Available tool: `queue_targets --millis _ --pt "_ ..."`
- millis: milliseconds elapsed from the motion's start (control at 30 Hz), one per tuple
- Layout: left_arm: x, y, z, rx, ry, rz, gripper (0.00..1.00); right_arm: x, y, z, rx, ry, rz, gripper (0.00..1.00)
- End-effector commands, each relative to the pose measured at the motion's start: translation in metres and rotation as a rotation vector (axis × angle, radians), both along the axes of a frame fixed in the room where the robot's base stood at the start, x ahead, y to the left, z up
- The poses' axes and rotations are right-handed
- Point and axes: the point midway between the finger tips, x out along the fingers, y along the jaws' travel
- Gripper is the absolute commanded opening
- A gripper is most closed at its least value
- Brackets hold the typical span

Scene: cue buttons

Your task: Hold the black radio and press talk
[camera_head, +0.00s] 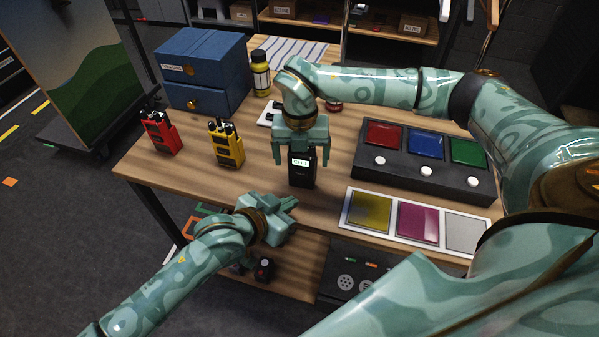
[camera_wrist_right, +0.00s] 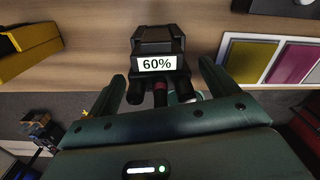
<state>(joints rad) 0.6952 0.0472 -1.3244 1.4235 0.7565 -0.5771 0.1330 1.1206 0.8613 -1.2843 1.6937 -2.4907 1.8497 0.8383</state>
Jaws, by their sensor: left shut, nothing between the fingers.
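The black radio (camera_head: 302,176) stands upright near the table's front edge, with a small lit screen in the head view. In the right wrist view the black radio (camera_wrist_right: 158,42) shows a "60%" label, its knobs towards my gripper. My right gripper (camera_head: 301,160) is above it, pointing down, with one finger on each side. In the right wrist view, gaps show between the radio and the fingers of the right gripper (camera_wrist_right: 161,74), so it is open. My left gripper (camera_head: 292,204) is shut and empty by the front edge, below the radio. The talk button cannot be made out.
A yellow radio (camera_head: 228,147) and a red radio (camera_head: 161,134) stand to the left. A blue drawer box (camera_head: 205,65) and a yellow bottle (camera_head: 261,75) are behind. A button box (camera_head: 400,178) and a panel of coloured squares (camera_head: 417,222) lie to the right.

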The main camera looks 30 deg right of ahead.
Motion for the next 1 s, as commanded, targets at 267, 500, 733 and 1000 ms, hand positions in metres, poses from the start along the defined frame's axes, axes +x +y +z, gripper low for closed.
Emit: queue_targets --millis 267,500,733,1000 --pt "0.000 0.000 0.001 0.000 -0.001 0.000 0.00 0.001 0.000 0.002 0.000 -0.003 0.000 0.86" --pt "0.000 0.000 0.009 0.000 -0.003 -0.001 0.00 0.002 0.000 0.040 0.001 -0.008 -0.001 0.86" --pt "0.000 0.000 0.020 0.000 -0.009 0.000 0.00 0.003 0.001 0.104 0.000 -0.006 -0.001 0.86" --pt "0.000 0.000 0.027 0.000 -0.011 0.000 0.00 0.003 0.002 0.154 0.000 -0.003 0.000 0.86"
